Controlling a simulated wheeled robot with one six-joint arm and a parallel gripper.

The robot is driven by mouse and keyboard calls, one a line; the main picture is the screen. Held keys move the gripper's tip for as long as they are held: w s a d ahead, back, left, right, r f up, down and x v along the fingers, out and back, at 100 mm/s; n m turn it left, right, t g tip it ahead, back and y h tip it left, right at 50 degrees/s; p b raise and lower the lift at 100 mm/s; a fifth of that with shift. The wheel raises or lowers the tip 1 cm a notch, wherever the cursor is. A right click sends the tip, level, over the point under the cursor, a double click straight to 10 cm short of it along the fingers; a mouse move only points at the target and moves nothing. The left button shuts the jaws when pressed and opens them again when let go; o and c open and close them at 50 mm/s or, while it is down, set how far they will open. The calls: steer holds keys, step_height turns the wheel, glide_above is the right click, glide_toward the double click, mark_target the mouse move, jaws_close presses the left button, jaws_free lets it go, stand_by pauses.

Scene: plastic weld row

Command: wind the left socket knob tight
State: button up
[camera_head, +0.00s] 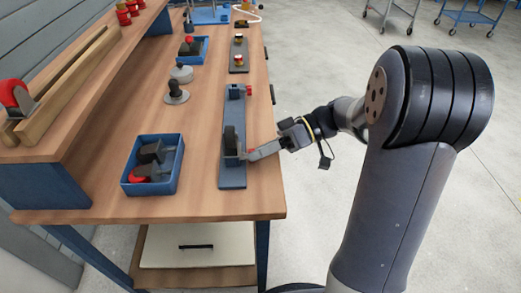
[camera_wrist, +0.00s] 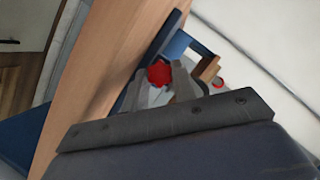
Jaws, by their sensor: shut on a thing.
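A long blue-grey fixture plate (camera_head: 233,175) lies along the bench's right edge in the head view. My gripper (camera_head: 250,154) reaches in from the right to the near end. In the wrist view, my gripper's fingers (camera_wrist: 162,92) are shut on a red knob (camera_wrist: 159,72), which I take as the left socket knob. The fingers hide its sides and its thread.
A blue tray (camera_head: 127,187) with dark parts sits left of the plate. A grey knobbed weight (camera_head: 176,95) and another blue tray (camera_head: 184,59) lie farther back. A raised wooden shelf (camera_head: 90,85) runs along the left. Open floor lies right of the bench.

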steer(key=o, duration=1)
